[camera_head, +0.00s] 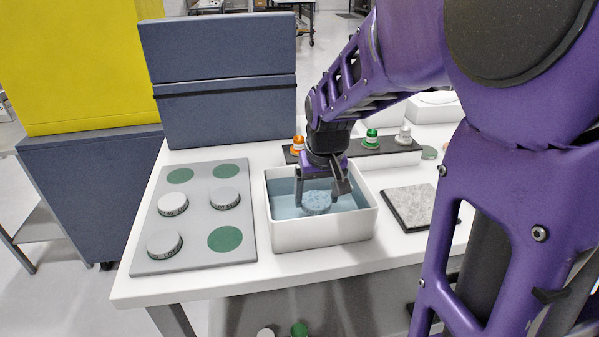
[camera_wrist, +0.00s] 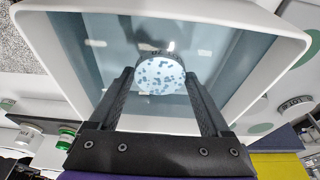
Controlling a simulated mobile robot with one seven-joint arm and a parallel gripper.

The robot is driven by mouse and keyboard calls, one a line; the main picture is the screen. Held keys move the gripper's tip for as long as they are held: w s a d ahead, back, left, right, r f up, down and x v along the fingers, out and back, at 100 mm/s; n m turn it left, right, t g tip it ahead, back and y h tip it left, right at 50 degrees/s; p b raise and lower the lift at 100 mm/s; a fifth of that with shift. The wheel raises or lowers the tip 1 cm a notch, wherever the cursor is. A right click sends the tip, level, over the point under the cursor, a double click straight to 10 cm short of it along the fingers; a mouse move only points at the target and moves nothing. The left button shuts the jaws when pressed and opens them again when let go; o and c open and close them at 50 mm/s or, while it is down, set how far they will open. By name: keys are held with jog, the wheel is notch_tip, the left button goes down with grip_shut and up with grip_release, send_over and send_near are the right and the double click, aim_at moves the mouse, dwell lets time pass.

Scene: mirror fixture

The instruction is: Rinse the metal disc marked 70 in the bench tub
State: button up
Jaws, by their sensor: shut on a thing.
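A round disc with blue specks on its face (camera_head: 317,205) is in the white bench tub (camera_head: 322,235), low in the blue water. My gripper (camera_head: 320,196) reaches down into the tub from above and is shut on this disc, one finger on each side. In the wrist view the speckled disc (camera_wrist: 160,77) sits between the fingertips (camera_wrist: 158,80), inside the tub walls (camera_wrist: 50,50). How far the disc is under the water is hard to tell.
Left of the tub, a grey board (camera_head: 205,255) with green circles holds three pale discs (camera_head: 165,243). Behind the tub, a dark rack (camera_head: 385,156) holds orange-, green- and white-topped bottles. A speckled square slab (camera_head: 422,206) lies to the right. A blue-grey panel (camera_head: 225,110) stands behind.

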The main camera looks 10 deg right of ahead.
jog(key=shift+r+p, duration=2.85)
jog(key=shift+r, duration=1.2)
notch_tip(320, 180, up, 4)
jog(key=p, duration=0.3)
send_over(317, 202)
